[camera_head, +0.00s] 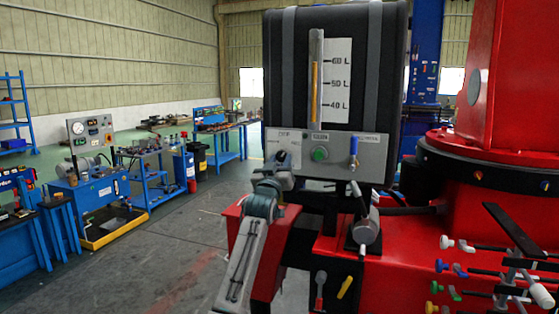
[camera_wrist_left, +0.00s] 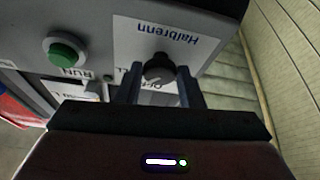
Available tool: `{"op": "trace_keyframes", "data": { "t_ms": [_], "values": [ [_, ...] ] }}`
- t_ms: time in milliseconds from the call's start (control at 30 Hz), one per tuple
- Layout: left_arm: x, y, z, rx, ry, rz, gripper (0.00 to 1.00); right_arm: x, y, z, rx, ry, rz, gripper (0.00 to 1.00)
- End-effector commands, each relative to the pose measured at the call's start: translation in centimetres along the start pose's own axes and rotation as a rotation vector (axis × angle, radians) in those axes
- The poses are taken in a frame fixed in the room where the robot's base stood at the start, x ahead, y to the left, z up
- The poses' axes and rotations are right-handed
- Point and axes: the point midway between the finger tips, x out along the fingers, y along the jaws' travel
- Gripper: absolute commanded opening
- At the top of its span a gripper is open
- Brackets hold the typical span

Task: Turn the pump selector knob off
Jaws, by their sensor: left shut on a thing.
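The pump selector knob (camera_head: 283,158) is small and dark, on a white label plate at the left of the panel under the black tank. It also shows in the left wrist view (camera_wrist_left: 159,68), under an upside-down printed label. My left gripper (camera_head: 277,172) reaches up to it from below. In the left wrist view the fingers (camera_wrist_left: 158,84) stand on either side of the knob, shut on it. The knob's exact pointer direction is hard to read. My right gripper is not in view.
A green RUN button (camera_head: 320,154) sits right of the knob, also in the wrist view (camera_wrist_left: 64,51). A blue-handled valve (camera_head: 353,148) is further right. The black tank (camera_head: 289,70) has a level gauge. Red crane parts (camera_head: 490,80) fill the right. Open floor lies left.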

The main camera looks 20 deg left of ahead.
Motion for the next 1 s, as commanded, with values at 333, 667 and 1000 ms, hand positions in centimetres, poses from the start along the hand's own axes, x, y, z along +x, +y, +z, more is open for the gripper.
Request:
{"op": "trace_keyframes", "data": {
  "t_ms": [333,667,1000],
  "values": [
    [-0.4,0.2,0.8,-0.229,0.004,-0.094,0.11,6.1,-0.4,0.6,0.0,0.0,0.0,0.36],
    [-0.2,0.5,0.4,-0.441,0.001,-0.182,0.11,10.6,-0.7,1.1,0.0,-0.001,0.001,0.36],
    [0.0,0.6,0.1,-0.563,-0.002,-0.234,0.11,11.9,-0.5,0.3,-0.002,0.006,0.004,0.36]
  ]
}}
